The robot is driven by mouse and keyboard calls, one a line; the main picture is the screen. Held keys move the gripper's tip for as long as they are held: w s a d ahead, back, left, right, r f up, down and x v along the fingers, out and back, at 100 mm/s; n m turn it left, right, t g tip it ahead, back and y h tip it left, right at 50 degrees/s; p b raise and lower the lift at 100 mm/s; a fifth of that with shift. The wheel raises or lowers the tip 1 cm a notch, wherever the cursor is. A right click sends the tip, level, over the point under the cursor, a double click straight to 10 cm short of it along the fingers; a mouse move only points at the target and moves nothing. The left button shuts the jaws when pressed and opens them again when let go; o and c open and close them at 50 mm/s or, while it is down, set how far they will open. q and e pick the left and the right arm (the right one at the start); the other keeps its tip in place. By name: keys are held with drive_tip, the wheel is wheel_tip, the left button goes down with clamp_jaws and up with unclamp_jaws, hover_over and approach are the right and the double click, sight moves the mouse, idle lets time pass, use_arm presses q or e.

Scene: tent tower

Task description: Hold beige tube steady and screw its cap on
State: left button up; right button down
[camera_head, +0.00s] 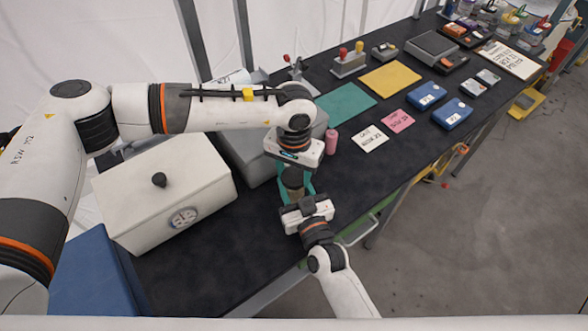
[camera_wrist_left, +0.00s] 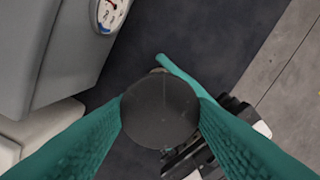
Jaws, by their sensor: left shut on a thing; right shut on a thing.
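A dark round cap (camera_wrist_left: 160,108) sits between the teal fingers of my left gripper (camera_head: 293,172), which is shut on it from above. The cap also shows in the head view (camera_head: 292,178). Below it is the beige tube (camera_head: 296,195), mostly hidden by the grippers and upright as far as I can tell. My right gripper (camera_head: 298,200) comes from the near side and is shut on the tube. One teal finger of it shows beyond the cap in the left wrist view (camera_wrist_left: 178,72). Cap and tube are in line; the joint between them is hidden.
A cream lidded box (camera_head: 165,190) and a grey box (camera_head: 245,150) with a dial stand left of the grippers. A pink cylinder (camera_head: 331,141) stands close behind on the right. Cards (camera_head: 370,139) and blue cases (camera_head: 426,96) lie farther along. The black table (camera_head: 220,270) is bare in front.

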use_arm(q)
drive_tip(key=m, duration=0.6)
use_arm(e)
drive_tip(key=shift+f, duration=0.1)
use_arm(q)
drive_tip(key=o, duration=1)
drive_tip(key=shift+r, duration=2.3)
drive_tip(key=shift+c, duration=0.4)
